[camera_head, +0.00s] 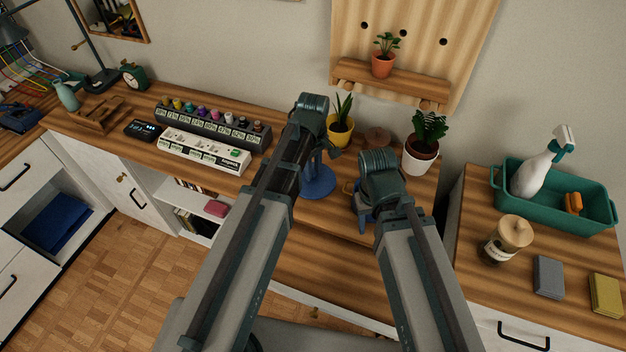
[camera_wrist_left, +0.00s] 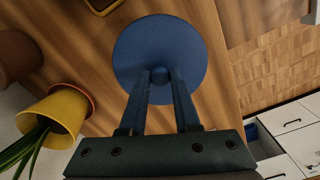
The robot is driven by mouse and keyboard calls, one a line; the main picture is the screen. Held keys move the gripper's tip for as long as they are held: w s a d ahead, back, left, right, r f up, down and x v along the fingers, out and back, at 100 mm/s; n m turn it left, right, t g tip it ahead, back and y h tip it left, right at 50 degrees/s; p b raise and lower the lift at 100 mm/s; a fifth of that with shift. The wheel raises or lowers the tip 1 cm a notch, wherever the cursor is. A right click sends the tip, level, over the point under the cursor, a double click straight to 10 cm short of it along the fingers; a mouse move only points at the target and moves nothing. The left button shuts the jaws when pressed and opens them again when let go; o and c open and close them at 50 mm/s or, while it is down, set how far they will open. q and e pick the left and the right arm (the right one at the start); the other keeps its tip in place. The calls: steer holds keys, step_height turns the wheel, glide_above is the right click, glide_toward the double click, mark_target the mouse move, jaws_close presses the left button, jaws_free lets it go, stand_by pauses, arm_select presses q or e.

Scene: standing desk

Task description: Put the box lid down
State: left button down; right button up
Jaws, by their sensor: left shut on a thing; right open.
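The round blue lid (camera_head: 318,183) shows below my left gripper in the head view, over the middle desk. In the left wrist view it is a wide blue disc (camera_wrist_left: 178,35) with a small knob (camera_wrist_left: 160,75). My left gripper (camera_wrist_left: 160,78) is shut on that knob. I cannot tell whether the lid touches the wood or hangs just above it. My right gripper (camera_head: 365,212) is open, pointing down just right of the lid. My arms hide part of the desk, and I cannot make out the box for certain.
A yellow plant pot (camera_head: 341,129), a round brown object (camera_head: 378,138) and a white pot (camera_head: 419,158) stand behind the grippers. A yellow-rimmed object (camera_wrist_left: 101,5) lies near the lid. Labelled racks (camera_head: 205,150) stand left. Bare wood (camera_head: 330,258) lies in front.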

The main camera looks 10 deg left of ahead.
mark_target(322, 184)
arm_select(q)
steer(key=shift+f+b, duration=1.65)
steer(key=shift+f, duration=0.15)
arm_select(e)
steer(key=shift+f, duration=1.8)
arm_select(q)
steer(key=shift+f, duration=0.2)
arm_select(e)
steer(key=shift+f, duration=0.25)
arm_select(q)
steer(key=c, duration=0.6)
jaws_free()
steer(key=shift+r, duration=0.1)
steer(key=shift+c, duration=0.2)
arm_select(e)
steer(key=shift+r, duration=0.1)
arm_select(q)
steer(key=shift+r, duration=0.1)
arm_select(e)
steer(key=shift+r, duration=0.15)
